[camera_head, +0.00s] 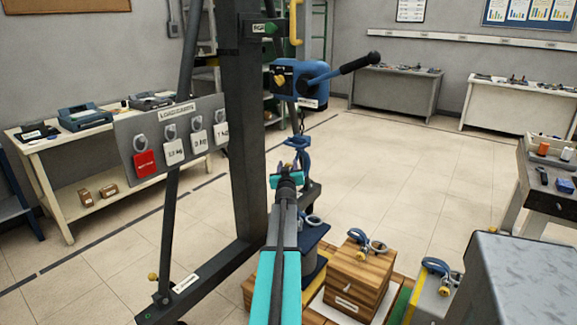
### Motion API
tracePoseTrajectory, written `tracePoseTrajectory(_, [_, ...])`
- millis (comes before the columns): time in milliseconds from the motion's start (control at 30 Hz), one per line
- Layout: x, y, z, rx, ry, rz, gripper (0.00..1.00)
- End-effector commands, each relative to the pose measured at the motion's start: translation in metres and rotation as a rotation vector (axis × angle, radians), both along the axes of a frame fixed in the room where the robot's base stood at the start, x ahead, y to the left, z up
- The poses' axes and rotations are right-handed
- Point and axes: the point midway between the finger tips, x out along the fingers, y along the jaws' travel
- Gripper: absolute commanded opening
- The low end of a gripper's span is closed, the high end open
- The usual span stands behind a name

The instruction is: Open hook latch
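The blue hook (299,143) hangs on a short chain (301,120) below the blue hoist (299,82), near the middle of the head view. Its latch is too small to make out. My gripper (289,168) is at the end of the cyan and grey arm, right below the hook in the picture. It overlaps the hook's lower part, and I cannot tell whether it touches it. The fingers are seen from behind, so their opening is hidden.
A dark upright post (249,130) stands close to the left of my arm. A load chart board (176,109) with tags is left of it. Below right are a dark blue load (312,236), a wooden crate load (358,277) and a grey load (432,302), with blue shackles on top of the last two.

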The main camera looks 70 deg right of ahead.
Motion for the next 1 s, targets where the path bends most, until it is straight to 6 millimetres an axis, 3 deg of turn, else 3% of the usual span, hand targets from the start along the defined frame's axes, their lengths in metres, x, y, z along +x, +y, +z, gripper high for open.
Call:
tracePoseTrajectory(267, [0.0, 0.0, 0.0, 0.0, 0.0, 0.0, 0.37])
tracePoseTrajectory(500, [0.0, 0.0, 0.0, 0.0, 0.0, 0.0, 0.0])
tracePoseTrajectory(567, [0.0, 0.0, 0.0, 0.0, 0.0, 0.0, 0.0])
tracePoseTrajectory(600, [0.0, -0.016, 0.0, 0.0, 0.003, -0.002, 0.0])
tracePoseTrajectory(700, [0.0, -0.003, 0.0, 0.001, -0.001, 0.0, 0.0])
tracePoseTrajectory(1000, [0.0, 0.0, 0.003, 0.041, -0.011, -0.004, 0.0])
